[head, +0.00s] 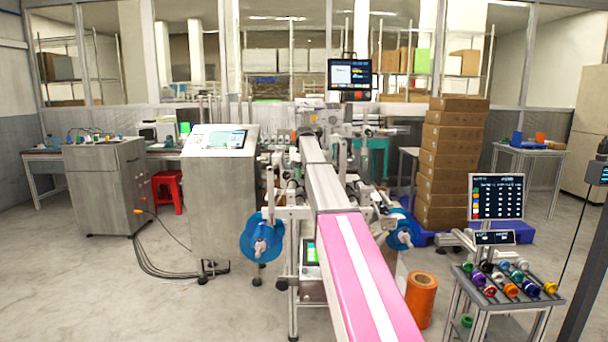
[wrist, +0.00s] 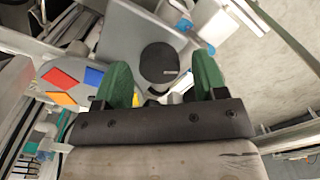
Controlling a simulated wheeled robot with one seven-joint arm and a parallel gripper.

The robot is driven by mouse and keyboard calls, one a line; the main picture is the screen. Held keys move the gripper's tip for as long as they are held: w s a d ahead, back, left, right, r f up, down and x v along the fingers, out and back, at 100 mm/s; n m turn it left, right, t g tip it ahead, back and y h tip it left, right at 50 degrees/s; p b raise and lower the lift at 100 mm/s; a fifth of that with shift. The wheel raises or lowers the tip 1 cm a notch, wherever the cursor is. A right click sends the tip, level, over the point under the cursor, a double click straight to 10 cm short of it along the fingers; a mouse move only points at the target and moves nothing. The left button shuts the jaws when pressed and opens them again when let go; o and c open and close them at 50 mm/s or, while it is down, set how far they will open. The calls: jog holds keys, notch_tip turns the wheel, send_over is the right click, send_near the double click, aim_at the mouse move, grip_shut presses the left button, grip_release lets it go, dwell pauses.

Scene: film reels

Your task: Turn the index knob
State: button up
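In the wrist view, a dark round knob (wrist: 159,62) with a small light mark on its side shows in front of my gripper (wrist: 163,75). I take it to be the index knob. My gripper's two green fingers are spread, one on each side of the knob in the picture, with a narrow gap on both sides. I cannot tell whether the fingertips reach the knob's depth. A grey plate (wrist: 120,38) lies behind the knob. Neither my gripper nor the knob can be made out in the head view.
A grey disc (wrist: 48,75) with red, blue, orange and yellow patches lies left of the fingers. In the head view, a pink conveyor (head: 350,250) runs down the middle. A cart with coloured rolls (head: 510,285) and stacked boxes (head: 450,160) stand right. Floor (head: 170,300) at left is open.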

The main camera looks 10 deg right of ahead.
notch_tip(320, 180, up, 11)
dwell(0.8)
jog(key=shift+f, duration=0.1)
